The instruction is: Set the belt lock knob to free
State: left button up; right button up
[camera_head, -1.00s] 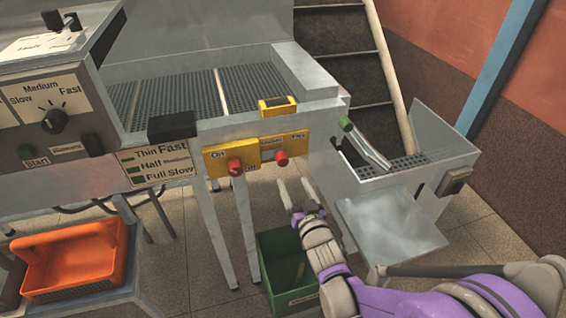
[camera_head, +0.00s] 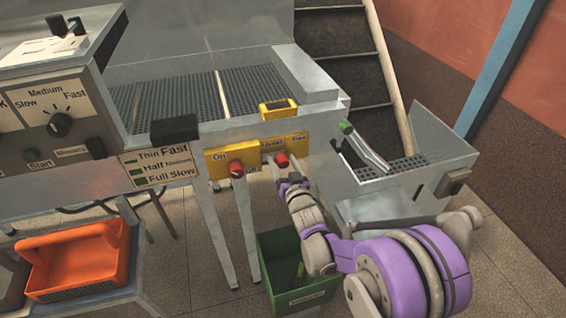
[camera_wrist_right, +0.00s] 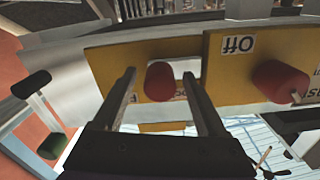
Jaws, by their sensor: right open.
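The belt lock knob (camera_head: 282,160) is red and sits on the right part of a yellow panel (camera_head: 304,143) on the machine's front. A label above it reads "Free" at its right end. My right gripper (camera_head: 282,168) is at the knob, open. In the right wrist view, which is upside down, the knob (camera_wrist_right: 159,82) lies between the two open fingers (camera_wrist_right: 159,77), with gaps at both sides. The lettering beside it there is partly hidden by the fingers. My left gripper is not in view.
A similar red knob (camera_head: 236,169), with "On" and "Off" labels, is close to the left. A green bin (camera_head: 290,290) stands below. A green-tipped lever (camera_head: 346,128) and a metal chute (camera_head: 432,165) are to the right. An orange tote (camera_head: 75,265) sits lower left.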

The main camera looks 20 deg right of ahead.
grip_shut()
dwell(1.3)
